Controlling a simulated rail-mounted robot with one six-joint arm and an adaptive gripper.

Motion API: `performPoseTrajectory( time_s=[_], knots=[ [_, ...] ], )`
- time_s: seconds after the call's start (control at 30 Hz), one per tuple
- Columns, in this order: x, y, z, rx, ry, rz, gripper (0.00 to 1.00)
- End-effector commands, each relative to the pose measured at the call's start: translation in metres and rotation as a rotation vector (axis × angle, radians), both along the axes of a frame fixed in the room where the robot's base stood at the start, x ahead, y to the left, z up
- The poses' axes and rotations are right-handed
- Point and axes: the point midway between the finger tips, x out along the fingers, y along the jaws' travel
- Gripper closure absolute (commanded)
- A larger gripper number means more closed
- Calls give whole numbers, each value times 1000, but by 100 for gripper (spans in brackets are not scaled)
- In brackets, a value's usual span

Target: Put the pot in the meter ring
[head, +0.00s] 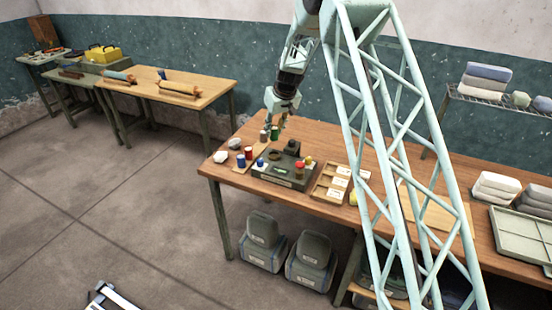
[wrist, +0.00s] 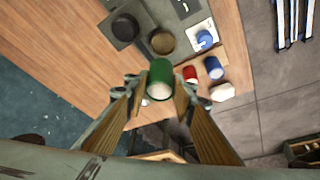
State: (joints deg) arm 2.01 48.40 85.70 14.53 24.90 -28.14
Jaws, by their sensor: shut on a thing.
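My gripper (wrist: 160,84) is shut on a green pot (wrist: 160,72), with one fingertip at each side of it. In the head view the green pot (head: 275,133) hangs under my gripper, above the worktop near the grey meter box (head: 283,178). A round brass-brown ring (wrist: 161,41), seemingly the meter ring, is on the meter box, just beyond the pot in the wrist view. It also shows in the head view (head: 274,155), below the pot. The pot appears apart from the ring. The pot's underside is hidden.
A black block (wrist: 125,27) stands beside the ring. A red pot (wrist: 190,73) and a blue pot (wrist: 213,67) stand on a board near the box. A blue knob (wrist: 205,38) is on the box. A wooden compartment tray (head: 318,191) lies to the right.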

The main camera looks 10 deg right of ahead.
Motion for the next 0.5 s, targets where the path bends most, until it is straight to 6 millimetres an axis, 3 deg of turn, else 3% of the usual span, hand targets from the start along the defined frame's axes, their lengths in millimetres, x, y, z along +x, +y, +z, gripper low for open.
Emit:
performPoseTrajectory(
  time_s=[0.5],
  knots=[
    [0,0,-9,1,1,-1,87]
  ],
)
